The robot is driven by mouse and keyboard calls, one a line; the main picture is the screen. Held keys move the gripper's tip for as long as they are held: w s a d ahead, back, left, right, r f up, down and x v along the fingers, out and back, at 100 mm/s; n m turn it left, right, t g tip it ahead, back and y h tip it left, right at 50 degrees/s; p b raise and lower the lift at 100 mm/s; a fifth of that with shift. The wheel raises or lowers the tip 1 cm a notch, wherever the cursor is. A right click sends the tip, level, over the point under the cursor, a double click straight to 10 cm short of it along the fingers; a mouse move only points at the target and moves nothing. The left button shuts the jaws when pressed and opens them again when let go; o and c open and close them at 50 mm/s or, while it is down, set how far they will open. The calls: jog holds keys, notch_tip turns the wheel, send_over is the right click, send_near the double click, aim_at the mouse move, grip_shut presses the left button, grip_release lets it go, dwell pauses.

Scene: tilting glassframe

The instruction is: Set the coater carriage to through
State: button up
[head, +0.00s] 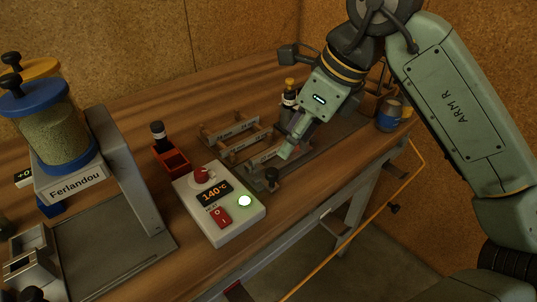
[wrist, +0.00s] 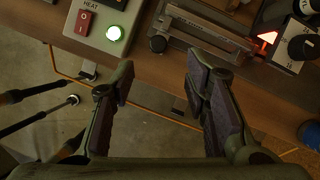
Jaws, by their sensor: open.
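The coater appears to be the low grey metal rail assembly on the bench, with labelled cross plates (head: 231,130) in the head view. My arm hides part of it, and I cannot tell which part is the carriage or how it is set. In the wrist view a grey slotted bar (wrist: 210,32) runs along the bench edge, with a black knob (wrist: 158,44) at its left end. The knob also shows in the head view (head: 271,174). My gripper (head: 288,150) is over the assembly's right part. In the wrist view its fingers (wrist: 157,78) are apart with nothing between them.
A heater box (head: 218,205) reads 140°C, with a red switch and lit green lamp. Left stands the Ferlandou hopper (head: 62,135). A red tray (head: 170,158) and a dark bottle (head: 289,94) are near. A red lit arrow (wrist: 266,39) and dial (wrist: 303,46) show right.

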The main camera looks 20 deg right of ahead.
aim_at(272, 171)
jog(key=p+x, duration=0.2)
jog(key=x, duration=0.8)
jog(key=shift+c, duration=0.2)
grip_shut()
dwell(0.5)
